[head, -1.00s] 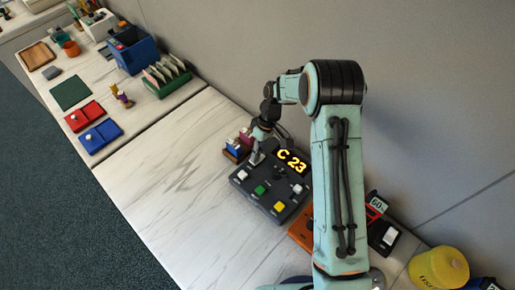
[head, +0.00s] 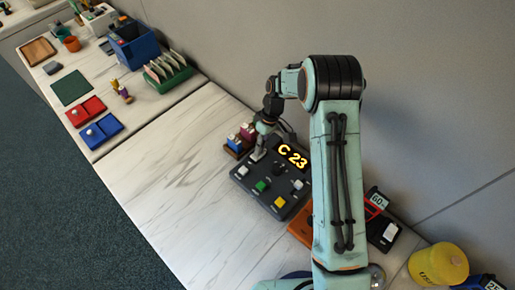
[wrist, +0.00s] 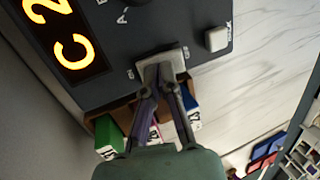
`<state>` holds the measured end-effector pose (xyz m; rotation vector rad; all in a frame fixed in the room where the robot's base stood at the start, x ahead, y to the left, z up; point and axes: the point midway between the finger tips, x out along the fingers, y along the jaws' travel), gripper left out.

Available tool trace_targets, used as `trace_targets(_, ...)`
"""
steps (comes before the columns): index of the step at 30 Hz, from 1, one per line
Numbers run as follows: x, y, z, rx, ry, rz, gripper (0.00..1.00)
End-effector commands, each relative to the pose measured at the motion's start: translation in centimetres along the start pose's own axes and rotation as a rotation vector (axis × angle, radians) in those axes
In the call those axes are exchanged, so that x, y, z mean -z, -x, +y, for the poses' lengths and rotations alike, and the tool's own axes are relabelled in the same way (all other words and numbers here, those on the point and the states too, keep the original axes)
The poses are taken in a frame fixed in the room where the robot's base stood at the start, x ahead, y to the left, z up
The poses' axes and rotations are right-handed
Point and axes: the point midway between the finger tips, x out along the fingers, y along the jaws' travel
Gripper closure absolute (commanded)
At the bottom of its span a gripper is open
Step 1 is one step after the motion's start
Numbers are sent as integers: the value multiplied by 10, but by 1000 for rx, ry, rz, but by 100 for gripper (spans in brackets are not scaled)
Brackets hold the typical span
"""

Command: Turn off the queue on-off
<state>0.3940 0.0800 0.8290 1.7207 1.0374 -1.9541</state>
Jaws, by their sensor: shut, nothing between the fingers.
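The queue console (head: 250,184) is a dark box on the marble-look counter, with a lit yellow "C 23" display (head: 293,156). Part of the display (wrist: 72,45) also shows in the wrist view. A pale grey switch (wrist: 177,53) sits near the console's edge, with small labels beside it that look like on and off. My gripper (wrist: 158,72) is shut and empty, its fingertips at this switch and seemingly touching it. In the head view my gripper (head: 258,153) is at the console's upper left corner. The fingertips hide part of the switch, so its tilt is unclear.
The console also has white, green and yellow buttons and a dark knob. A small box of coloured items (head: 239,140) stands close behind the gripper. An orange device (head: 301,226) and a yellow container (head: 438,265) are at right. The counter left of the console is clear.

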Motion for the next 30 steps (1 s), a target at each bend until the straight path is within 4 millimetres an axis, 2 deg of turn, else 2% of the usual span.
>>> trace_targets(11, 0, 5, 1, -1, 1, 2, 100)
trace_targets(14, 1, 17, 2, -2, 1, 3, 100)
trace_targets(24, 0, 81, 5, -2, 1, 3, 100)
trace_targets(30, 0, 99, 5, 0, 0, 1, 100)
